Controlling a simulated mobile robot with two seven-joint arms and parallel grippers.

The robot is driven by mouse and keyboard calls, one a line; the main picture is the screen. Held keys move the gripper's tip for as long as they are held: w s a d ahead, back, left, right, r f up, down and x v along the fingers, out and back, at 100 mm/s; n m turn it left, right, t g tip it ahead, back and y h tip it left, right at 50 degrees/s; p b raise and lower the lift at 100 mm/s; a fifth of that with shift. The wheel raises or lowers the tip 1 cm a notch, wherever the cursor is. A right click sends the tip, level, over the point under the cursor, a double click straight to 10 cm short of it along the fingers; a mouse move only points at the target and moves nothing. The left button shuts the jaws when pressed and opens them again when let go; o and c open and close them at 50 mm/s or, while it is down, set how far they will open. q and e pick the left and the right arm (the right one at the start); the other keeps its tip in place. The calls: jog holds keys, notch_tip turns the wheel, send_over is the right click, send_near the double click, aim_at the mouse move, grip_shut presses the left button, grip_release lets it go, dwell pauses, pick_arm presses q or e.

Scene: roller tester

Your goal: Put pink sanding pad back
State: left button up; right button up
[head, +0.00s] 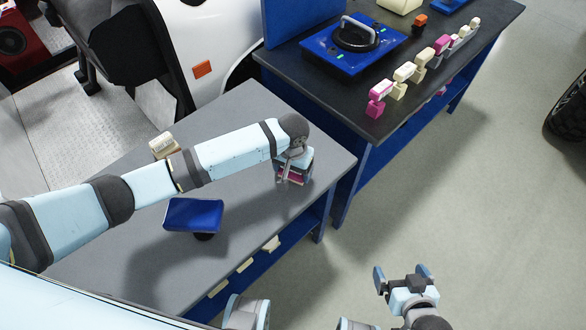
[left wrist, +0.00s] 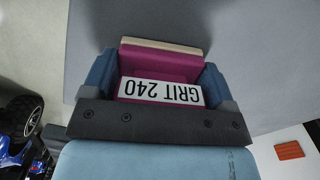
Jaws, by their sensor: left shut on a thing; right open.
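My left gripper (head: 294,168) is shut on a pink sanding pad (head: 290,179) near the far right corner of the grey table. In the left wrist view the pad (left wrist: 158,62) sits between the two blue fingers, with a white label reading "GRIT 240" upside down and a pale layer along its far edge. I cannot tell whether the pad touches the tabletop. My right gripper (head: 403,274) is open and empty, over the floor at the lower right.
The grey table (head: 250,105) also bears a blue block-like thing (head: 193,214) and a pale labelled block (head: 163,144). A dark table (head: 300,62) behind it holds a blue device (head: 352,46) and a row of pink and cream blocks (head: 404,72). A white vehicle stands at left.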

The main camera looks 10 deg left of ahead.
dwell(0.3)
pick_arm(q)
jog(key=o, duration=0.7)
jog(key=shift+f, duration=0.1)
jog(key=shift+o, duration=0.2)
jog(key=shift+r, duration=0.3)
notch_tip(320, 180, up, 12)
jog(key=shift+f+p, duration=0.1)
jog(key=shift+p, duration=0.5)
